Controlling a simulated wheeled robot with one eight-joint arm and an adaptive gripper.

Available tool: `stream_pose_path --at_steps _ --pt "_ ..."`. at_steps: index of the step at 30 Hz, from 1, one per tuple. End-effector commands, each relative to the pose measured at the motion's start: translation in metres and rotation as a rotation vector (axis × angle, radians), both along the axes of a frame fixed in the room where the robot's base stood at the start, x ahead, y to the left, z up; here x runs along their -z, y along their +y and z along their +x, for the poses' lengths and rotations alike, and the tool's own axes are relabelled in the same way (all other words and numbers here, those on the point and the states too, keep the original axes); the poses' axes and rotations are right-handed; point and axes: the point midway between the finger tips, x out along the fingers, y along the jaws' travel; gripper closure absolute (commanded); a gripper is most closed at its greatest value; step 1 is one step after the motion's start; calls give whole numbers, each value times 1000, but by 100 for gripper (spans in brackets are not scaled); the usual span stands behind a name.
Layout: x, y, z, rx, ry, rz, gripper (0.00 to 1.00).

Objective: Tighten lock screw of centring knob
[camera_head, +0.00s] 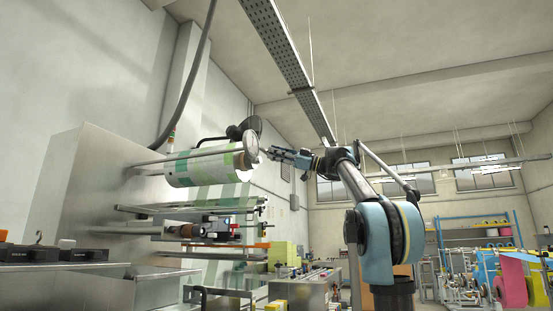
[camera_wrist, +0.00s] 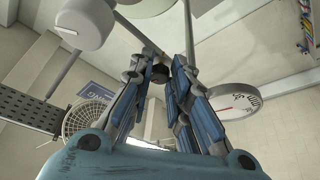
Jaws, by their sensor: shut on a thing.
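In the wrist view, my gripper (camera_wrist: 160,72) has its blue-and-grey fingers closed at the tips around a small dark round piece (camera_wrist: 158,73), which looks like the lock screw. The fingers hide part of it. To the right of the fingers is a white round dial (camera_wrist: 237,101) with black markings and a red line; I cannot tell for sure whether it is the centring knob. In the head view, my gripper (camera_head: 268,153) points left, close to the pale disc (camera_head: 251,146) at the end of the film roll. The screw is too small to make out there.
The white and green film roll (camera_head: 195,168) sits on a shaft from the grey machine cabinet (camera_head: 75,195). A dark round part (camera_head: 246,130) is above the roll's end. A large pale cylinder (camera_wrist: 86,24) is close at upper left in the wrist view.

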Motion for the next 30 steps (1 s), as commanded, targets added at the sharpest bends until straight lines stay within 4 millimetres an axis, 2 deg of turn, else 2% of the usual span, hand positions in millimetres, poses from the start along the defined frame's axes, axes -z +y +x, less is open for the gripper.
stream_pose_path --at_steps 30 --pt "0 2 -7 4 874 321 100"
